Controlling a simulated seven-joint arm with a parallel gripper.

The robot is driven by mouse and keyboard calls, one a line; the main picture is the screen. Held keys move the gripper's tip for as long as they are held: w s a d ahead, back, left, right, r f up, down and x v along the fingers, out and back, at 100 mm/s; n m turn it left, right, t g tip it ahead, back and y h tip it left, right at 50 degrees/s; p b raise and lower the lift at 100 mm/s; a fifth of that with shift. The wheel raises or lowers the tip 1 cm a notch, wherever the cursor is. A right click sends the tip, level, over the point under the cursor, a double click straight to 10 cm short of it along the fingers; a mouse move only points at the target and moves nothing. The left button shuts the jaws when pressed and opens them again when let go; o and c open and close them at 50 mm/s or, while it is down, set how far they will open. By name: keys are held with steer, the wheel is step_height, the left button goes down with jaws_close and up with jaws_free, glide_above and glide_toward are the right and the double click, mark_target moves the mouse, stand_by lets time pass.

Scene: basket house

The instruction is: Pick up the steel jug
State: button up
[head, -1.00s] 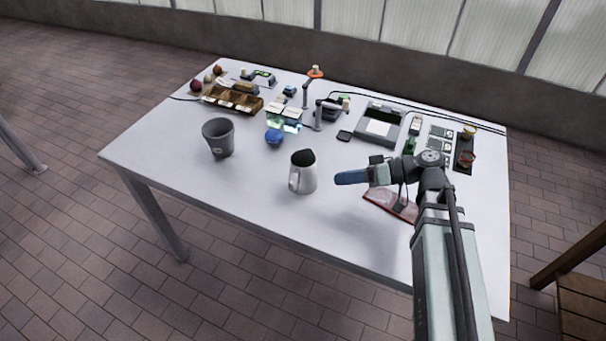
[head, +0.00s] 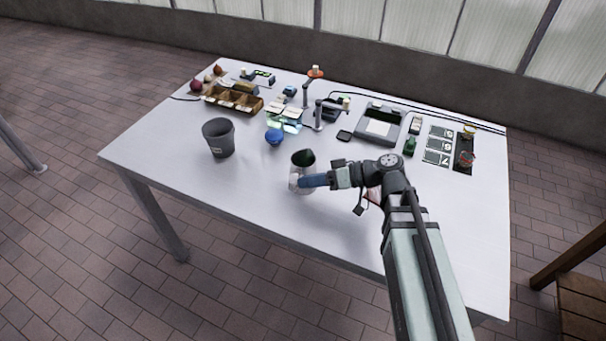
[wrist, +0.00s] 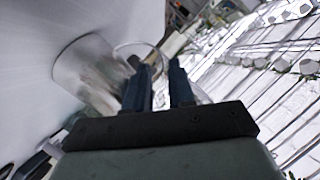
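The steel jug (head: 303,159) stands upright on the white table, near the middle of its front half in the head view. Its handle side faces the front left. My gripper (head: 305,181) is at the jug's right front side, and its blue fingers cover part of the jug's body. In the wrist view, the jug (wrist: 92,68) is beyond and left of the fingers. The two dark fingers (wrist: 160,85) there stand apart with a gap between them. Whether they touch the jug cannot be told.
A dark grey bucket (head: 219,138) stands to the jug's left on the white table (head: 240,210). A blue round object (head: 273,137) lies behind the jug. A device (head: 378,124), wooden tray (head: 233,99) and small items fill the back. The front strip is clear.

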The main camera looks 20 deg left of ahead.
steer(key=shift+x, duration=1.55)
jaws_close()
